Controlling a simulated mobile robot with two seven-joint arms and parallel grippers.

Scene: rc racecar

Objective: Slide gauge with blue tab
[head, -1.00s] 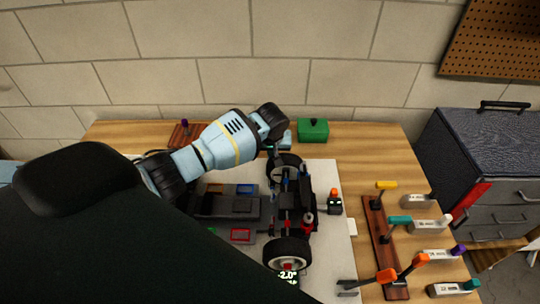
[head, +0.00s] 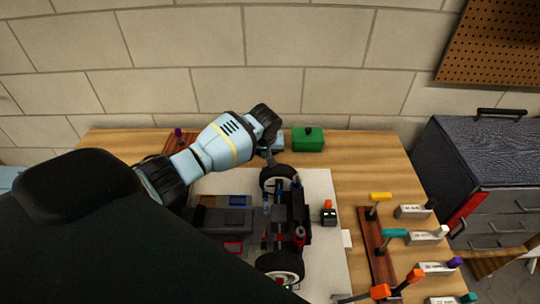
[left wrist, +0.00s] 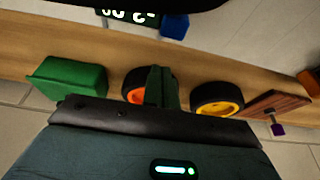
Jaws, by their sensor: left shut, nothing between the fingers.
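The RC car (head: 225,220) lies on a pale mat, with its wheel axle on the right. My left gripper (head: 269,157) points down just beyond the car's far wheel (head: 278,177). In the left wrist view its dark fingers (left wrist: 161,87) are shut with nothing between them. A dark gauge display (left wrist: 128,16) with upside-down digits shows at the top of that view, partly cut off. A blue tab (left wrist: 174,27) sits beside it, apart from the fingers. I cannot make out this tab for sure in the head view. My right gripper is not visible.
A green box (head: 308,140) stands near the wall. Orange-rimmed (left wrist: 133,83) and yellow-rimmed (left wrist: 217,98) wheels lie near my fingers in the wrist view. A wooden tool rack (head: 376,250) stands at right. A small black device (head: 328,213) sits on the mat's right side.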

